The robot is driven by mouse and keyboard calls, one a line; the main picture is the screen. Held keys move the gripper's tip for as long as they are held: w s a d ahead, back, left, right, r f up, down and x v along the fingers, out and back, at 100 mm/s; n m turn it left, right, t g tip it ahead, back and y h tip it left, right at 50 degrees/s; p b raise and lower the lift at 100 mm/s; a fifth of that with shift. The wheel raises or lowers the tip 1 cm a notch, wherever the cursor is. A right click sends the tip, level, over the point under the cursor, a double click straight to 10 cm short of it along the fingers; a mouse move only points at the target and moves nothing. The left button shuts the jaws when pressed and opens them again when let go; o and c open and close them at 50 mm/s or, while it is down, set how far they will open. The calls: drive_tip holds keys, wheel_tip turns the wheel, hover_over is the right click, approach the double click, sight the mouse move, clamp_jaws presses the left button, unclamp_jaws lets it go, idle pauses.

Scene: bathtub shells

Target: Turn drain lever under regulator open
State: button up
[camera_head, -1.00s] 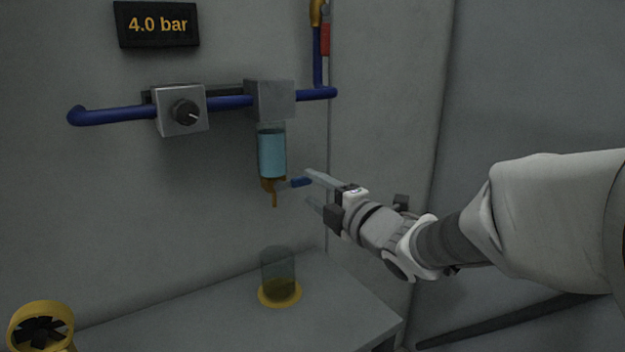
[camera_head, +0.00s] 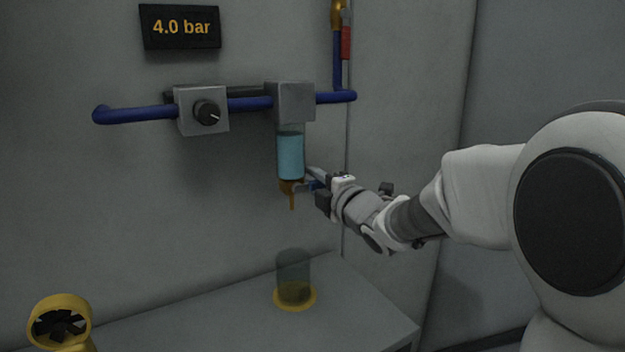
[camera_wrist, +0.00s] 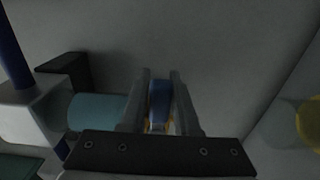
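The drain lever (camera_head: 314,186) has a blue handle and sits on the brass drain fitting (camera_head: 291,188) below the regulator's blue-filled bowl (camera_head: 290,155). The handle points right, roughly level, with a small brass spout hanging down. My gripper (camera_head: 312,183) reaches it from the right. In the wrist view the blue handle (camera_wrist: 160,97) lies between my two fingers (camera_wrist: 160,84) and nearly fills the gap; the fingers look shut on it. The fingers partly hide the handle and the fitting.
A clear cup with dark liquid (camera_head: 293,281) stands on a yellow base (camera_head: 277,297) on the grey bench (camera_head: 200,335), below the spout. A pressure knob (camera_head: 207,112), blue pipe (camera_head: 137,113) and a "4.0 bar" display (camera_head: 181,27) are on the wall. A yellow part (camera_head: 58,322) stands front left.

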clamp_jaws()
idle(1.1)
